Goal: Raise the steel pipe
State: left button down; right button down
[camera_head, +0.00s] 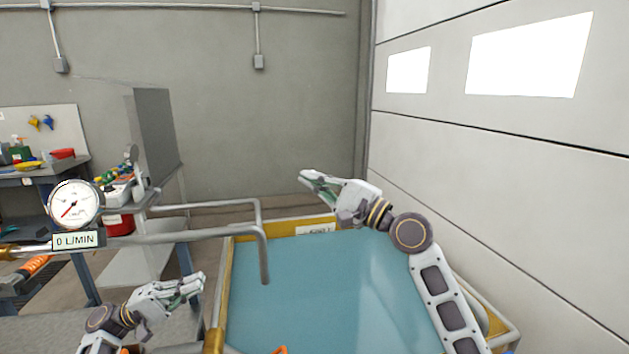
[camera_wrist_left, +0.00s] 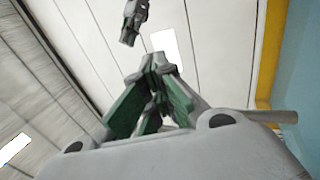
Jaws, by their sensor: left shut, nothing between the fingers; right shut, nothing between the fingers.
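A grey steel pipe (camera_head: 205,236) runs level from the left, past the gauge. Its end bends down over the blue water. My left gripper (camera_head: 201,284) is below and to the left of the pipe's bent end, apart from it in the head view. It is shut and empty; the left wrist view shows its fingertips together (camera_wrist_left: 155,58). My right gripper (camera_head: 303,180) is shut and empty, raised above the far side of the tub, to the right of and higher than the pipe's bend. It seems to show small in the left wrist view (camera_wrist_left: 133,22).
The water tub (camera_head: 222,285) has a yellow rim. A second grey bent bar (camera_head: 205,204) sits behind the pipe. A round gauge (camera_head: 74,204) reads 0 L/MIN at left. A workbench (camera_head: 60,170) with tools stands behind. A white panelled wall (camera_head: 500,170) closes the right side.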

pick_arm(q)
jog(key=c, duration=1.5)
grip_release()
jog(key=shift+o, duration=0.2)
jog(key=v, duration=1.2)
